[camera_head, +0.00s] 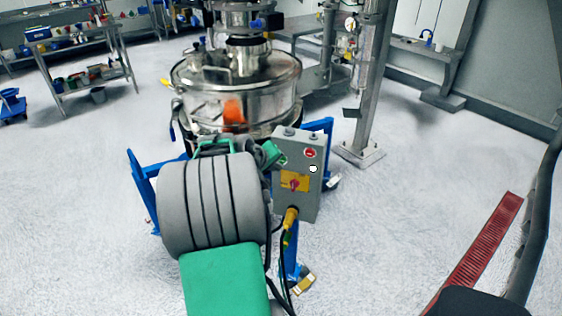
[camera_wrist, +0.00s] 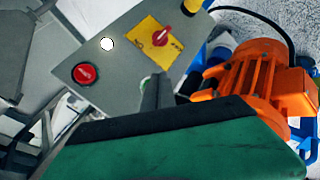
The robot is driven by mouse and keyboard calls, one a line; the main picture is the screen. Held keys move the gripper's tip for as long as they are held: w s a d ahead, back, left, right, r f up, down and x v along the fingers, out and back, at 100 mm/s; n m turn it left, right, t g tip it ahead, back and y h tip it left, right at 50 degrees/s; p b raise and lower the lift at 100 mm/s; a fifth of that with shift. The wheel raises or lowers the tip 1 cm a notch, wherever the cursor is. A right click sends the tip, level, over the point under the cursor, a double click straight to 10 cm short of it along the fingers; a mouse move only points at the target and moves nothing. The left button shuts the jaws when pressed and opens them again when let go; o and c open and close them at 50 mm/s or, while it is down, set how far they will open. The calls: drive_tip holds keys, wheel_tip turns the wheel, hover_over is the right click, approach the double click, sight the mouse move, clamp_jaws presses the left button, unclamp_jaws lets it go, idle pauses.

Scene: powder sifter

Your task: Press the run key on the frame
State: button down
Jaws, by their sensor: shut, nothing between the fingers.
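A grey control box (camera_head: 305,200) is on the blue frame (camera_head: 146,185) of the sifter. Its face carries a red round button (camera_wrist: 85,74), a white round key (camera_wrist: 107,44) and a red rotary switch (camera_wrist: 163,35) on a yellow plate. A pale green round key (camera_wrist: 146,82) is mostly hidden behind my fingers in the wrist view. My gripper (camera_wrist: 158,80) is shut and empty, its tips at this green key. I cannot tell if they touch it. In the head view my gripper (camera_head: 281,160) is at the box's upper left and covers that corner.
An orange motor (camera_wrist: 260,85) is close to my gripper's right in the wrist view. The steel sifter drum (camera_head: 235,85) stands behind the box. A cable (camera_head: 285,245) hangs below it. A steel post (camera_head: 368,90) stands behind right.

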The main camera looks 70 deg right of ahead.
drive_tip(key=shift+d, duration=0.35)
drive_tip(key=shift+d, duration=0.4)
idle(0.5)
drive_tip(key=shift+a, duration=0.85)
drive_tip(key=a, duration=0.5)
drive_tip(key=shift+s, duration=0.25)
idle(0.6)
